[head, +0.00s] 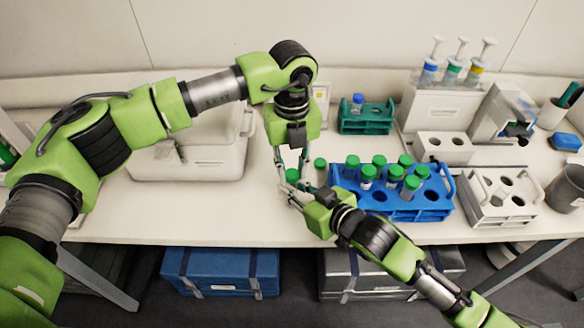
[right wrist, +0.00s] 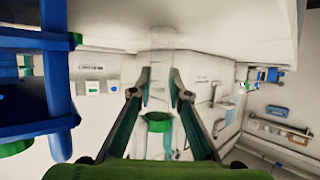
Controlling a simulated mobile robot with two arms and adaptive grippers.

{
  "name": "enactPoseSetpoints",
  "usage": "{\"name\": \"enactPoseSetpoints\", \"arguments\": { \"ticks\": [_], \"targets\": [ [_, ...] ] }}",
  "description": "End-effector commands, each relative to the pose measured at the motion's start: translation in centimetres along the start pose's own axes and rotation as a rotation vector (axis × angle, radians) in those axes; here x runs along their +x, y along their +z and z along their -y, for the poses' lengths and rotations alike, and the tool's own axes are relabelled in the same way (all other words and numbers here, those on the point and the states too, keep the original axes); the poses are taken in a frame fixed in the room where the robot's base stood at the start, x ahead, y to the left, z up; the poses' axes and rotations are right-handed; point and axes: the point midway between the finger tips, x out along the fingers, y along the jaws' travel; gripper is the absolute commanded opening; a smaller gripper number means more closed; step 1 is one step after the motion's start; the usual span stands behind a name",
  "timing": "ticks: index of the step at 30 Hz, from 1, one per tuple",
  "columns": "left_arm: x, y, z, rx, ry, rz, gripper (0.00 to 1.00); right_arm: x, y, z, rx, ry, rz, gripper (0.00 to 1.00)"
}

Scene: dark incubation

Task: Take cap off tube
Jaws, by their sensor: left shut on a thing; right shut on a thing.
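A tube with a green cap (head: 292,175) is between my two grippers, left of the blue rack (head: 432,215). My left gripper (head: 291,168) comes down from above and is shut on the green cap. My right gripper (head: 286,190) reaches in from the lower right and is shut on the tube, whose body is mostly hidden in the head view. The right wrist view shows the pale tube (right wrist: 158,75) and its green cap (right wrist: 158,122) between the fingers. I cannot tell whether cap and tube are apart.
Several green-capped tubes stand in the blue rack; another green-capped tube (head: 320,164) is close to its left end. A green rack (head: 367,124) holds a blue-capped tube (head: 357,99). A white box (head: 190,160) is on the left, a white rack (head: 487,208) on the right.

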Motion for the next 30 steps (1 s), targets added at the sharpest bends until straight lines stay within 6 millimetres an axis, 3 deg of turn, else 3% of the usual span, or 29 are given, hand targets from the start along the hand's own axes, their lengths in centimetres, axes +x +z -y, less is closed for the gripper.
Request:
{"name": "enactPoseSetpoints", "arguments": {
  "ticks": [30],
  "targets": [
    [-2.2,0.0,0.0,0.001,0.000,0.000,0.00,0.0,0.1,0.0,0.001,0.000,0.001,0.00]
  ]
}}
